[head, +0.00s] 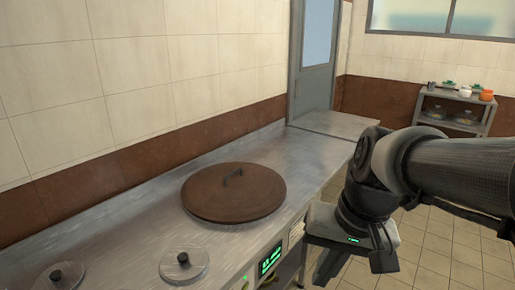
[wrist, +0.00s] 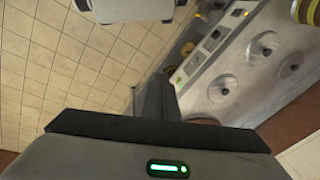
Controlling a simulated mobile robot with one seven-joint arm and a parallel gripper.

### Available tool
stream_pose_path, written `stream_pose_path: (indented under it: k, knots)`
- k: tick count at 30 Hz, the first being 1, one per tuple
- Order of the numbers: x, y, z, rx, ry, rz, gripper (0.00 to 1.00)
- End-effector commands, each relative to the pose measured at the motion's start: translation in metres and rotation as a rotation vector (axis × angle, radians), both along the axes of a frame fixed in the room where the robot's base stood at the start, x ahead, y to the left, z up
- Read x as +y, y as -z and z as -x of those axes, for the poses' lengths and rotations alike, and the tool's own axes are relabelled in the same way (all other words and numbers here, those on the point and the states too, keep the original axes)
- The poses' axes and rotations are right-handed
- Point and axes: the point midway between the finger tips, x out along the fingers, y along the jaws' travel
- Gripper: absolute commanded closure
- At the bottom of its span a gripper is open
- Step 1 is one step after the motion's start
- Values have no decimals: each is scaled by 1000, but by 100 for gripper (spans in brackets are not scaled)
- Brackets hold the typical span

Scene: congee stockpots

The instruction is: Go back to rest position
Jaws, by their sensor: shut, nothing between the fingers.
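My gripper (head: 328,266) is at the lower right of the head view, beyond the counter's front edge and over the floor side. Its pale hand has a small green light. In the wrist view, the dark fingers of my gripper (wrist: 155,98) are together, with nothing seen in them. My arm comes in from the right and is bent. The large round brown lid (head: 225,199) lies flat on the steel counter (head: 120,235), to the left of my gripper and apart from it.
Two small steel lids with black knobs, one nearer the middle (head: 190,270) and one at the left (head: 52,286), sit on the counter. A green-lit control panel (head: 270,258) is on its front. A shelf (head: 450,124) with dishes stands far right. Tiled floor (head: 455,255) is open at right.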

Motion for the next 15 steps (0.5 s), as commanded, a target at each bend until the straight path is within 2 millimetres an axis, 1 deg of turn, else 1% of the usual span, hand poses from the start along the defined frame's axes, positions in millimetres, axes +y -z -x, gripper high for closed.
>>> stream_pose_path:
  k: [1, 3, 12, 15]
  knots:
    - [-3, -8, 6, -56, -24, 35, 100]
    - [-8, -15, 12, -117, -52, 78, 100]
    - [-24, -39, 29, -341, -138, 215, 100]
    - [-25, -70, 29, -340, -139, 220, 100]
